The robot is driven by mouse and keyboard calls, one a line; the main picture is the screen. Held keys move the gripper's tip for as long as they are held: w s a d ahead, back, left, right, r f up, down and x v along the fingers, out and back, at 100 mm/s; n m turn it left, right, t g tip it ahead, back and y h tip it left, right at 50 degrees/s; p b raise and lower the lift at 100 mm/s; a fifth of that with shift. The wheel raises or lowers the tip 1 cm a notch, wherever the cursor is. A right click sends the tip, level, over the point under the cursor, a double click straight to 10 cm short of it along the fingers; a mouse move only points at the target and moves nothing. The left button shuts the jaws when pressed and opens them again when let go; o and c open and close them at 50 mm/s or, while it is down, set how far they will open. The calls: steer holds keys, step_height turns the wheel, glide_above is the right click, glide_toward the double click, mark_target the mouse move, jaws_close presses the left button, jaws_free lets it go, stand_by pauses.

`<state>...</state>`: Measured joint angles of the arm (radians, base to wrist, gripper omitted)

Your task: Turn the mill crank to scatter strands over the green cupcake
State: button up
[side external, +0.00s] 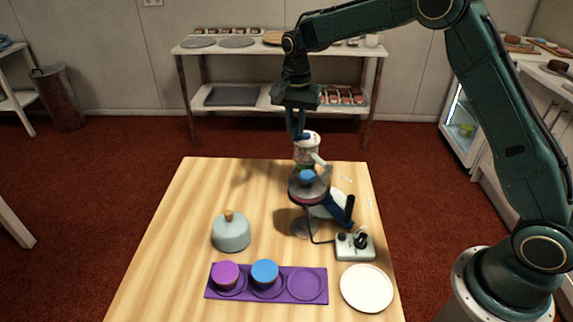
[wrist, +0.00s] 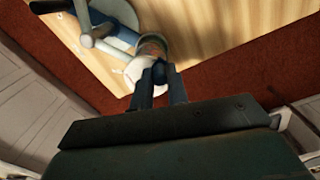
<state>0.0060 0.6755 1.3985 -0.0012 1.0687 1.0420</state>
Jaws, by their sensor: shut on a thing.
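The mill (side external: 306,152), a small pale jar-like body with a white top, stands over the turntable (side external: 298,190) in the side view; it also shows in the wrist view (wrist: 138,68). My gripper (side external: 298,135) reaches down to the left of its top. In the wrist view, my gripper (wrist: 160,76) is shut on a small dark piece at the mill's edge, which looks like the crank knob. The fingers hide most of it. A small green patch (side external: 296,168) shows under the mill; the green cupcake is not clearly visible.
A purple tray (side external: 255,294) holds a purple cupcake (side external: 227,277) and a blue one (side external: 264,275); its right well is empty. A grey-blue cloche (side external: 231,234), a white control box (side external: 354,252) and a white plate (side external: 367,289) stand around. The table's left side is clear.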

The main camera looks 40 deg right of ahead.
mark_target(310, 144)
steer(key=shift+d, duration=0.15)
steer(key=shift+s, duration=0.7)
steer(key=shift+s+d, duration=0.2)
steer(key=shift+s, duration=0.4)
steer(key=shift+s+d, duration=0.45)
steer(key=shift+d, duration=0.1)
stand_by(0.4)
